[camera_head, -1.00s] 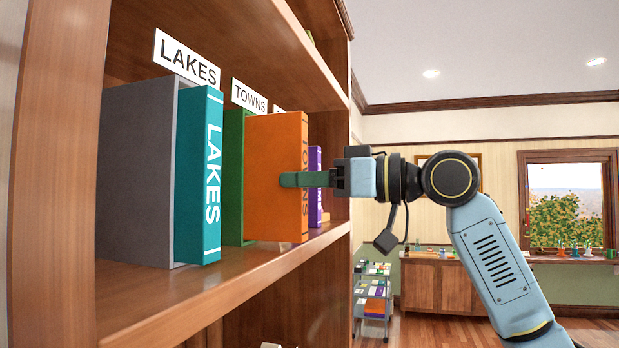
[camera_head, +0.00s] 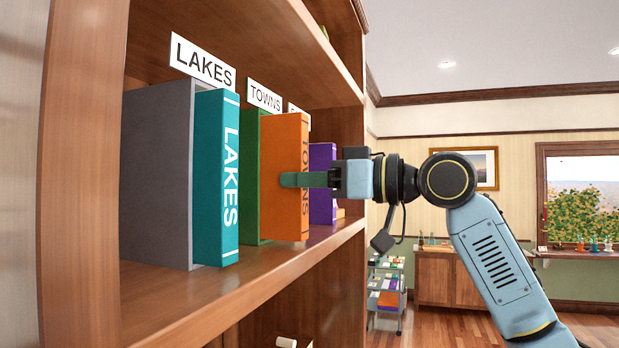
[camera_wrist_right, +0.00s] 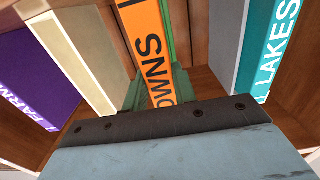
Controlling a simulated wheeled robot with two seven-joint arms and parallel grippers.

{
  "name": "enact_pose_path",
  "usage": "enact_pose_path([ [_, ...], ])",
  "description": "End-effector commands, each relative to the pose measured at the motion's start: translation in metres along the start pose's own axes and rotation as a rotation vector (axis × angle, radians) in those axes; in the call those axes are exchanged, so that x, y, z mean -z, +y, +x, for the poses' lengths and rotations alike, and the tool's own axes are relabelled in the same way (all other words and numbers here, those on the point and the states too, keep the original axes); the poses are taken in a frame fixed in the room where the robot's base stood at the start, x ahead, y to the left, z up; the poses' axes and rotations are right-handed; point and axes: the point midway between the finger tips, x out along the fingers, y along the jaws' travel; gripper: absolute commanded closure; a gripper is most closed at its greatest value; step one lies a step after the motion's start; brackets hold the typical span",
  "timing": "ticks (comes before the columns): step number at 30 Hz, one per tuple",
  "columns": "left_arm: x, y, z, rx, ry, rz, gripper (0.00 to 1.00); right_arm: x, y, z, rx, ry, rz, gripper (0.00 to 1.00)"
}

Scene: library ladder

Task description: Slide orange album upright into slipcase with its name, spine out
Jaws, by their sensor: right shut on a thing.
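The orange album (camera_head: 284,165) stands upright with its TOWNS spine facing out. It is partly inside the green slipcase (camera_head: 251,180), under the TOWNS label (camera_head: 264,97), and its front part sticks out past the slipcase's edge. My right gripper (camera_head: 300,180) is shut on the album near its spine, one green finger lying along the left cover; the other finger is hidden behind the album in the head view. In the right wrist view the orange spine (camera_wrist_right: 147,45) rises between the fingers, with a green slipcase wall beside it. My left gripper is not in view.
To the left, the teal LAKES album (camera_head: 217,180) stands in a grey slipcase (camera_head: 157,170). To the right is a purple album (camera_head: 322,165), and a cream slipcase (camera_wrist_right: 85,55) shows beside it in the wrist view. The upper shelf board (camera_head: 260,50) hangs above.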

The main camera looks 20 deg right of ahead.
Motion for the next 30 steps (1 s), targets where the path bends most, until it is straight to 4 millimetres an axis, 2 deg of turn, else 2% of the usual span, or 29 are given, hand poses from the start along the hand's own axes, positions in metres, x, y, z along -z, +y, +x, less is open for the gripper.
enact_pose_path([
  [30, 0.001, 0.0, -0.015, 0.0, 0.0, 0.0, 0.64, 0.002, 0.0, 0.025, 0.001, 0.004, 0.0, 1.0],
])
